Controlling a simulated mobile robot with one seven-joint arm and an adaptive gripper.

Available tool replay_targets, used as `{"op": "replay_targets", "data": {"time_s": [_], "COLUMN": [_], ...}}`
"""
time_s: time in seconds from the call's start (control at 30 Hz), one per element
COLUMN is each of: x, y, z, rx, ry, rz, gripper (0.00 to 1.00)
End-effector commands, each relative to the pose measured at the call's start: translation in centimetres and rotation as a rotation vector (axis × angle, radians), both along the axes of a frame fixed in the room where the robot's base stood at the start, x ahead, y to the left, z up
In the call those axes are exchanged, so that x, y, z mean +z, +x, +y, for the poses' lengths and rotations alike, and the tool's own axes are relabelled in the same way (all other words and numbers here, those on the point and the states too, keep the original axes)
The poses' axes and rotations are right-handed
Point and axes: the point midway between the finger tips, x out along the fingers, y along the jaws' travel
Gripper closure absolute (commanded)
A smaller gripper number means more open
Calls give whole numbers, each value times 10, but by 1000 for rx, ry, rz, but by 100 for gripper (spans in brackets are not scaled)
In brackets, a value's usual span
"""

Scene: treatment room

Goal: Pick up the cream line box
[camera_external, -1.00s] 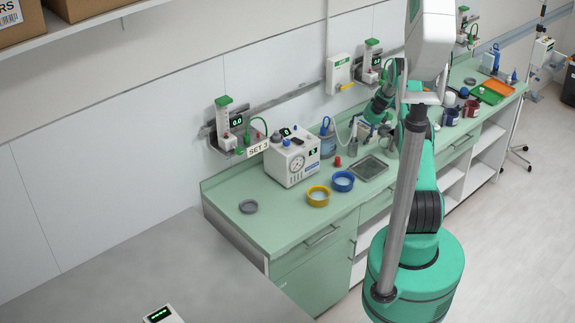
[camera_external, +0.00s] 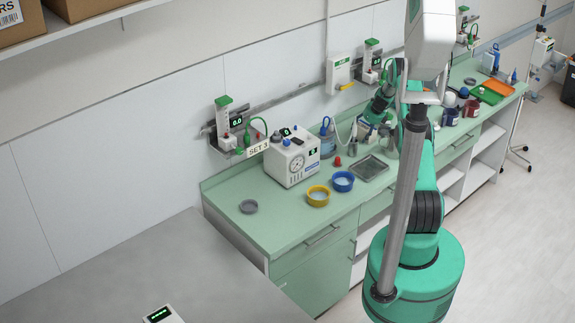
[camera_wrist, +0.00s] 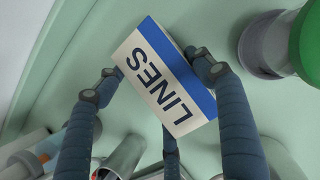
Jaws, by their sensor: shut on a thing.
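The cream line box (camera_wrist: 160,84) shows in the wrist view, with a blue band and the dark word LINES on its cream face. My gripper (camera_wrist: 152,76) has its dark jointed fingers closed around the box, one on the left edge, one on the right edge and one below. In the external view my gripper (camera_external: 376,130) is low over the back of the green counter (camera_external: 270,225), partly behind my arm. The box is small and unclear there. I cannot tell whether it touches the counter.
A blue-capped bottle (camera_external: 327,140) and a metal tray (camera_external: 369,168) are close by on the left and front. A white pump unit (camera_external: 292,158), a yellow bowl (camera_external: 318,196) and a blue bowl (camera_external: 343,181) stand farther left. The counter's left end is mostly clear.

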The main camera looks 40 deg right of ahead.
Motion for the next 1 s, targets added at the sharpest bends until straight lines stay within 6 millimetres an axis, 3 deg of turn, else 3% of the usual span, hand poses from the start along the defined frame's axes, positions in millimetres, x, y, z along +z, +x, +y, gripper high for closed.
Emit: {"op": "replay_targets", "data": {"time_s": [0.27, 0.8, 1.0], "x": [19, 93, 104], "y": [1, 1, 1], "z": [-1, -1, -1], "rx": [1, 1, 1], "ry": [-1, -1, -1], "rz": [-1, -2, -1], "gripper": [61, 61, 61]}}
